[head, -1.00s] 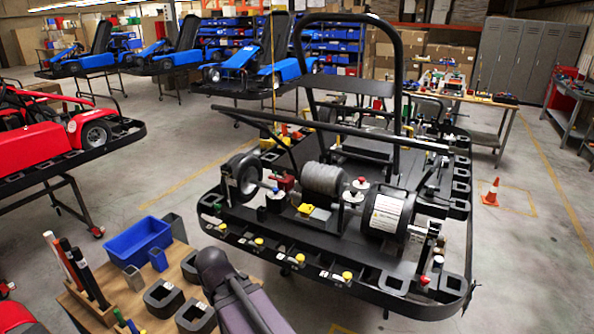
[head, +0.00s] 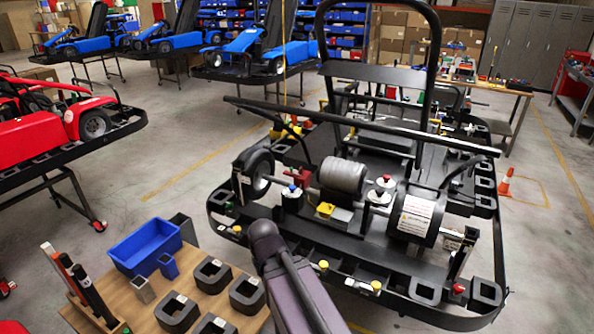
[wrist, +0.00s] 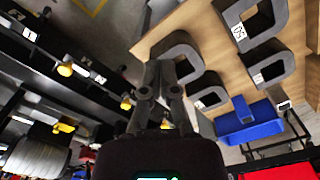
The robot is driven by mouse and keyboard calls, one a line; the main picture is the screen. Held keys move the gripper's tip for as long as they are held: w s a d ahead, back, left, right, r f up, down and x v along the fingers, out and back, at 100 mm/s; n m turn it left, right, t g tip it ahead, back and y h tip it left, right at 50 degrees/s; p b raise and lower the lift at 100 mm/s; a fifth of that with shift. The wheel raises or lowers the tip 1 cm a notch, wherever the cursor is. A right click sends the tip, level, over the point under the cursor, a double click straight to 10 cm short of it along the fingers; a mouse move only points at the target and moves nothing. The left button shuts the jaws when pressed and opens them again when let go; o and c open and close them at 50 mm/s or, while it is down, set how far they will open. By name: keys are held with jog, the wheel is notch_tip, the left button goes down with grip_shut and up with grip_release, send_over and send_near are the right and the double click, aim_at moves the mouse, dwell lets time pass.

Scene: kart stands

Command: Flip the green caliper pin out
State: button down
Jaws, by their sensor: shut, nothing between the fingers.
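The kart stand (head: 345,237) fills the right half of the head view, with a rear axle, drum and wheel on it. A red caliper-like part (head: 301,178) sits on the axle near the wheel. A small green cap (head: 229,209) shows at the frame's left corner; I cannot tell whether it or some other part is the green caliper pin. In the wrist view my gripper (wrist: 160,78) is shut and empty, above the gap between the frame edge and the wooden table. In the head view my arm's lower part shows; the fingers are hidden.
A wooden table (head: 203,297) at front left holds a blue bin (head: 146,247), several black U-shaped blocks (head: 178,312) and upright tubes. Yellow knobs (wrist: 65,69) line the stand's near edge. A long black bar (head: 340,119) crosses above the axle. Floor left of the stand is clear.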

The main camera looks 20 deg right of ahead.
aim_at(292, 169)
jog(key=shift+w, duration=0.1)
jog(key=w+d+f+m+t+y+b, duration=0.1)
jog(key=w+d+m+t+y+b, duration=0.2)
jog(key=w, duration=0.7)
jog(key=w+d+f+m+t+b, duration=0.15)
jog(key=w+d+b, duration=0.25)
jog(key=w, duration=0.5)
jog(key=w+d+f+m+t+y+b, duration=0.2)
jog(key=w+d+t+b, duration=0.15)
jog(key=w, duration=0.65)
jog(key=w+d+r+m+t+b, duration=0.1)
jog(key=w+d+m+t+b, duration=0.1)
jog(key=d, duration=0.6)
jog(key=w+d+r+m+t+h+b, duration=0.1)
jog(key=w+d+m+t+b, duration=0.1)
jog(key=w+d, duration=0.5)
jog(key=w+d+r+m+t+h+b, duration=0.1)
jog(key=w+d+m, duration=0.4)
jog(key=d, duration=0.5)
jog(key=t+b, duration=0.1)
jog(key=t, duration=0.1)
jog(key=shift+w+d+t, duration=0.2)
jog(key=shift+t, duration=0.1)
jog(key=shift+w, duration=0.1)
jog(key=b+x, duration=0.2)
jog(key=x, duration=1.2)
jog(key=shift+f+b, duration=0.15)
jog(key=shift+b, duration=0.25)
